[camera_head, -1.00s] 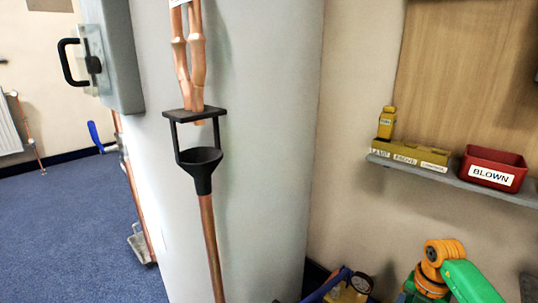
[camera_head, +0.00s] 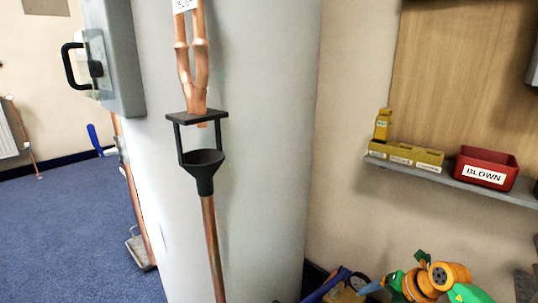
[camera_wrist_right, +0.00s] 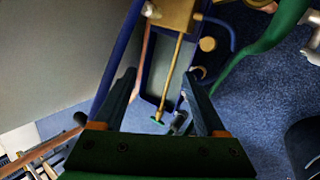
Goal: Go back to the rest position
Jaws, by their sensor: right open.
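My right arm (camera_head: 420,284), green and orange, shows at the bottom right of the head view, below the shelf. In the right wrist view my right gripper (camera_wrist_right: 158,82) has its two dark fingers spread apart with nothing held between them. Beyond the fingers are a brass rod (camera_wrist_right: 176,75) and a blue-edged frame over the floor. The copper manifold pipes (camera_head: 192,70) run down the front of the grey cylinder, above a black funnel (camera_head: 204,172) on a copper pipe. My left gripper is not in view.
A grey shelf (camera_head: 440,178) on the right wall carries a labelled yellow block (camera_head: 405,155) and a red bin (camera_head: 487,168) marked BLOWN. A grey box with a black handle (camera_head: 80,66) is at the upper left. Blue carpet (camera_head: 75,235) lies open at the left.

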